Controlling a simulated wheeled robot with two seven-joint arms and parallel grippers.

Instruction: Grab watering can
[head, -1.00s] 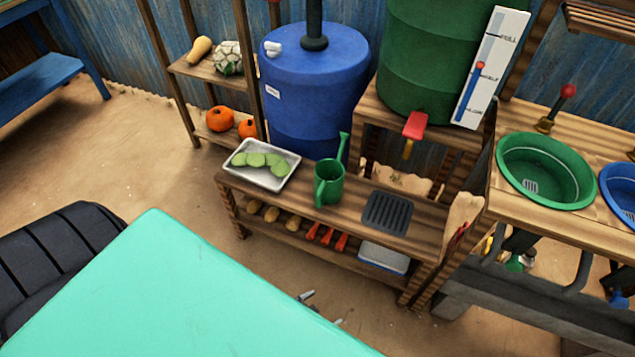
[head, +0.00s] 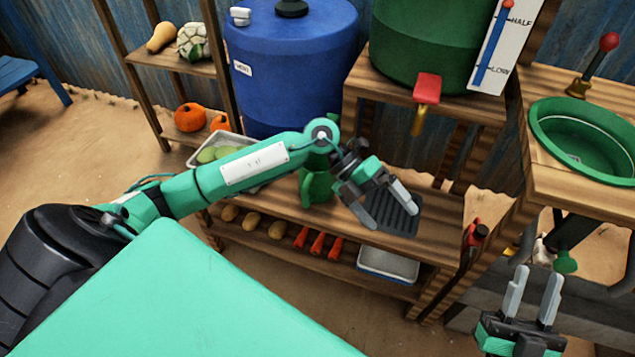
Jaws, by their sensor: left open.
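The green watering can (head: 316,186) stands on the wooden bench, mostly hidden behind my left arm. Part of its body shows below the arm and a bit of its spout shows above. My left gripper (head: 384,212) is open and empty, in front of the black drain grate and to the right of the can. I cannot tell its exact height over the bench. My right gripper (head: 532,290) is open and empty at the lower right, with its fingers pointing up in the picture, away from the can.
A tray (head: 196,160) of green slices is partly behind my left arm. The black grate (head: 408,214) lies right of the can. A green barrel with a red-handled tap (head: 426,90) stands above. A green basin (head: 585,140) is at right.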

